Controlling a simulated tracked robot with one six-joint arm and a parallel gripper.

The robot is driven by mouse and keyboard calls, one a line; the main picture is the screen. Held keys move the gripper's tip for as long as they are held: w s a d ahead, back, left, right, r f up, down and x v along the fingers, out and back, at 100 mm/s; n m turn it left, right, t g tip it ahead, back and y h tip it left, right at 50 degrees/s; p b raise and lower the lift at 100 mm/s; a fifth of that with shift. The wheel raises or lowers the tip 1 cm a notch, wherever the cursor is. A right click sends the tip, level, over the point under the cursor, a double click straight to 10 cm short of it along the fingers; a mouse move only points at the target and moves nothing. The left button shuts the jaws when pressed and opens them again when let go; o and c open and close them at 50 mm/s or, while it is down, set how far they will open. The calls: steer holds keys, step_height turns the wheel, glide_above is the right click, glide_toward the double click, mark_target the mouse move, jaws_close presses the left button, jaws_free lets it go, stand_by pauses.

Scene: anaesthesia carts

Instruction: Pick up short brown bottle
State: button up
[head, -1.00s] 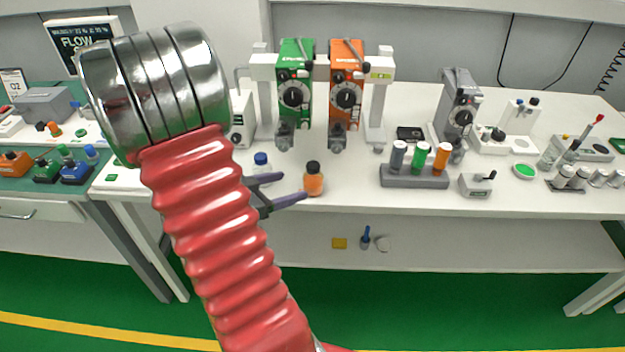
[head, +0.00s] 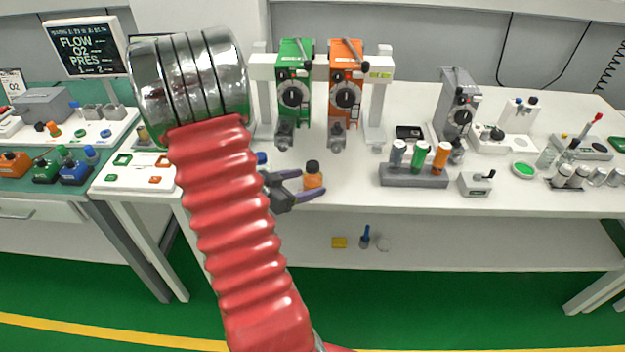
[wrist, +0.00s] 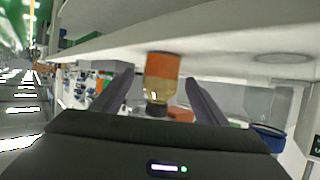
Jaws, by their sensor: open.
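A short brown bottle (head: 313,182) with an orange-brown body and a black cap stands upright near the front edge of the white table. My gripper (head: 312,186) is open, with its two dark fingers on either side of the bottle. In the wrist view the picture is upside down; the bottle (wrist: 162,70) appears between the open fingers (wrist: 160,85), cap downward. Gaps show between the bottle and both fingers there. The lower finger covers part of the bottle's base in the head view.
A blue-capped bottle (head: 262,158) is mostly hidden behind my gripper and arm. Green (head: 294,90) and orange (head: 346,90) vaporizers stand behind the brown bottle. A grey rack (head: 413,177) of coloured cylinders is to the right. Table between bottle and rack is clear.

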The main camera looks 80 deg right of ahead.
mark_target(321, 178)
steer(key=shift+x, duration=1)
steer(key=shift+x, duration=2.6)
steer(key=shift+c, duration=0.3)
steer(key=c, duration=1.1)
steer(key=shift+r, duration=0.1)
